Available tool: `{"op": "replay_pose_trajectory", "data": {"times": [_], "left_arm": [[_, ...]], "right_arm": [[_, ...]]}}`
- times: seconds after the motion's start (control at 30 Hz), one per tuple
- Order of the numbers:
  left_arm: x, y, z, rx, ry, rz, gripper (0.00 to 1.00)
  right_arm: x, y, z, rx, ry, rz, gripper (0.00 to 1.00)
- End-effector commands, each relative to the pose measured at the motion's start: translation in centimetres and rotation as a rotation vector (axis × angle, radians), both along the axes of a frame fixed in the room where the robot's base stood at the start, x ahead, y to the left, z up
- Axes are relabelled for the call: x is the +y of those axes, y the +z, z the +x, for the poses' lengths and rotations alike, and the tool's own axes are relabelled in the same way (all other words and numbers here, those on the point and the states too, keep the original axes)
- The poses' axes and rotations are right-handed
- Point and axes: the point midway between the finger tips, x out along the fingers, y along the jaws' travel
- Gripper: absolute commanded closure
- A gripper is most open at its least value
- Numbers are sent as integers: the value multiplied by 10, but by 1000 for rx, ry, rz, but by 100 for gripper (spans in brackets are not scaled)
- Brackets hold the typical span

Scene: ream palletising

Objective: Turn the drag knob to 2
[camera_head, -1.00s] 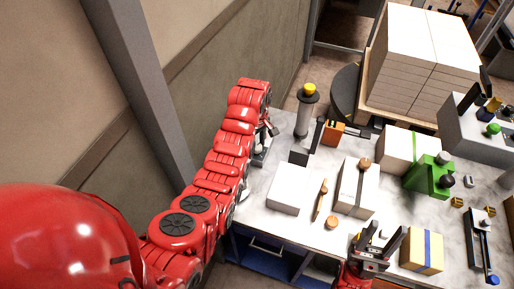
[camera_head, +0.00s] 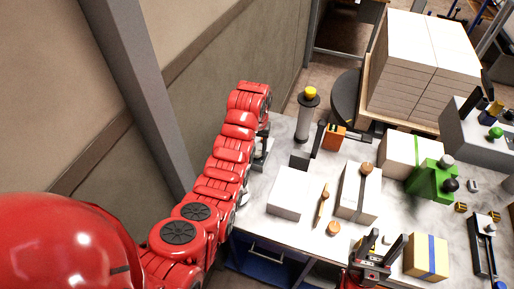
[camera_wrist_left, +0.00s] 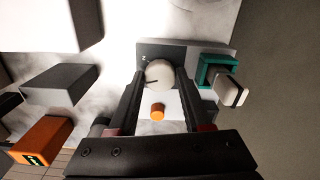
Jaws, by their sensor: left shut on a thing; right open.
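In the left wrist view, a pale round knob (camera_wrist_left: 159,74) with a dark pointer line sits on a dark plate (camera_wrist_left: 149,52). The pointer runs toward the left finger; no numbers are readable. My left gripper (camera_wrist_left: 160,82) is shut on the knob, one finger on each side. In the head view, my left arm largely hides the knob and that gripper at the table's left edge. My right gripper (camera_head: 380,250) is open and empty over the table's front edge, between a white box and a yellow box with a blue stripe.
An orange button (camera_wrist_left: 158,112) lies between my left fingers. A teal-framed switch (camera_wrist_left: 216,72) is right of the knob. A white box (camera_head: 289,192), an orange device (camera_head: 334,137) and a yellow-topped column (camera_head: 306,118) stand nearby. The wall is close on the left.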

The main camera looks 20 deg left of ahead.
Motion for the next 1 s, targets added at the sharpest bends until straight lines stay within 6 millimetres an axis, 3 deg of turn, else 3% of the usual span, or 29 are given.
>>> {"op": "replay_pose_trajectory", "data": {"times": [0.6,1.0], "left_arm": [[1,0,0,0,-567,0,100],[0,0,0,-1,-795,0,100]], "right_arm": [[0,0,0,0,0,0,50],[0,-1,0,0,0,0,50]]}}
